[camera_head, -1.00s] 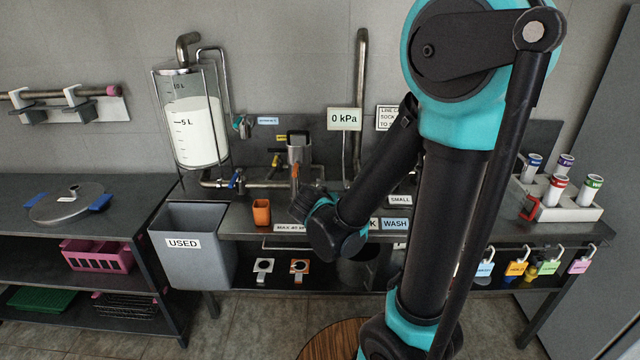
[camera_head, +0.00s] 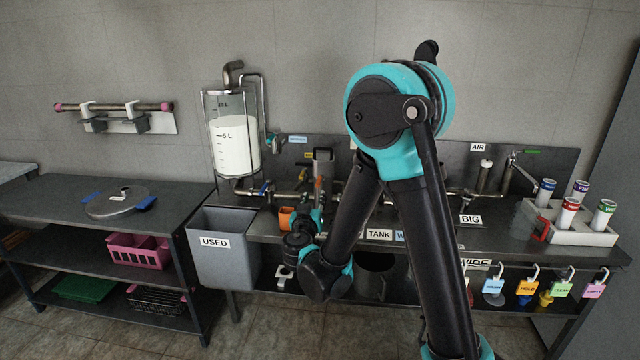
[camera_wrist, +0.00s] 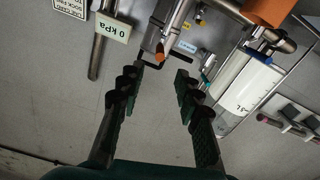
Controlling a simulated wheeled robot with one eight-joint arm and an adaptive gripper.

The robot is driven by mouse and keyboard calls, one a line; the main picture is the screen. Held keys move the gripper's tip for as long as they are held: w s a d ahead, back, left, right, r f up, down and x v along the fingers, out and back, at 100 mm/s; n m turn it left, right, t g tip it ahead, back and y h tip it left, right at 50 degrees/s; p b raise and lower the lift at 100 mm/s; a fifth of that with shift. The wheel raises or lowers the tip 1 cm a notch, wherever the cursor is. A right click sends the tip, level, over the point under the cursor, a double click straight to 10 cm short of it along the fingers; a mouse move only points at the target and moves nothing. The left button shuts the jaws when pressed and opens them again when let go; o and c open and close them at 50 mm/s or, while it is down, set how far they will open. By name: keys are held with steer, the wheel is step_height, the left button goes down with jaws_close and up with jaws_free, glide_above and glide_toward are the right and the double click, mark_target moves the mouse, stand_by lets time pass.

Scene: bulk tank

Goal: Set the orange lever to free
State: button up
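The orange lever (camera_head: 318,184) stands roughly upright on the pipework right of the tank's blue-handled valve in the head view. In the head view my wrist is in front of the bench, just below the lever, and the fingers are hard to make out. The lever's markings are not readable.
The clear tank (camera_head: 232,145) of white liquid stands to the left. An orange cup (camera_head: 285,217) is close beside my wrist and also appears in the wrist view (camera_wrist: 268,10). The grey USED bin (camera_head: 222,262) is at lower left. Pipes (camera_wrist: 232,72) surround the lever.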

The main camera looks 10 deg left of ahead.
mark_target(319, 179)
steer(key=w, duration=1.2)
steer(key=shift+d, duration=0.25)
steer(key=shift+c, duration=0.4)
jaws_close()
